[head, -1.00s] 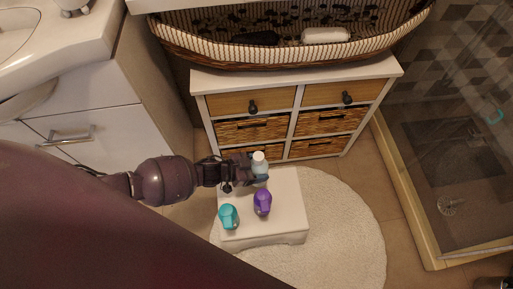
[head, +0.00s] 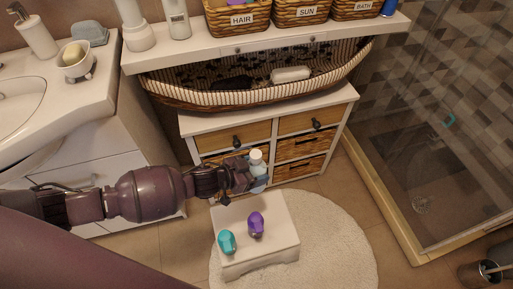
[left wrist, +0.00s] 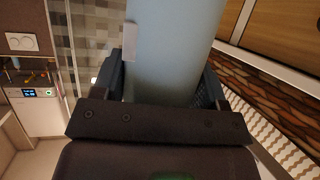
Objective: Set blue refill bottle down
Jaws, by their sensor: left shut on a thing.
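The blue refill bottle (head: 257,170) is pale blue with a white cap. It is upright in my left gripper (head: 254,178), in front of the wicker drawers and above the back edge of the white stool. In the left wrist view the bottle (left wrist: 170,50) fills the space between the fingers of my left gripper (left wrist: 168,80), which is shut on it. The bottle's base is hard to make out in the head view. My right gripper is not in view.
The white step stool (head: 272,215) on a round cream rug (head: 340,240) holds a purple bottle (head: 256,224) and a teal bottle (head: 227,242). The drawer cabinet (head: 270,115) stands behind, with a long basket (head: 180,97) on top. A glass shower (head: 430,150) is at right.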

